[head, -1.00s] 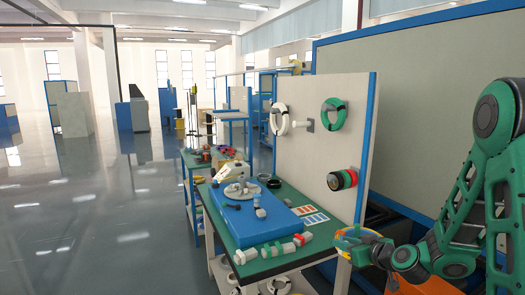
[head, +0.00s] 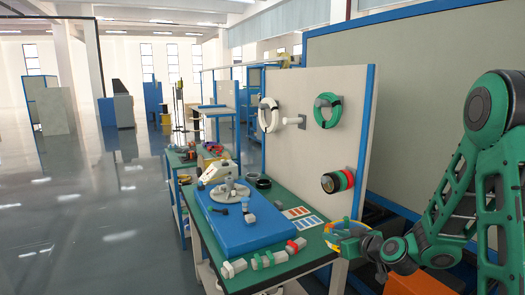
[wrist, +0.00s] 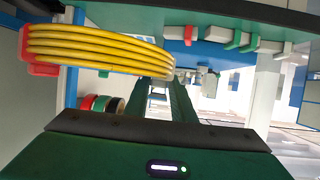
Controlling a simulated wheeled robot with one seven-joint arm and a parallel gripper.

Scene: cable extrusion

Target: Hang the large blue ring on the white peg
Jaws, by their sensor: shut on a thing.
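I cannot make out a blue ring in any view. My gripper (head: 352,240) is at the right front corner of the workbench, beside a yellow-orange ring (head: 341,227). In the wrist view my gripper (wrist: 156,80) has its two dark green fingers close together, with the right end of a yellow coiled ring (wrist: 95,48) with red clips at their tips. The fingers look shut on this ring, though the contact is partly hidden. A bare white peg (head: 291,121) sticks out of the upright panel (head: 318,80), between a white ring and a green ring.
The white ring (head: 263,116) and green ring (head: 320,110) hang on the panel, above red, green and black coils (head: 336,182). The green-topped workbench (head: 203,240) bears a blue slab (head: 245,235) and several small parts. Floor (head: 90,220) at left is open.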

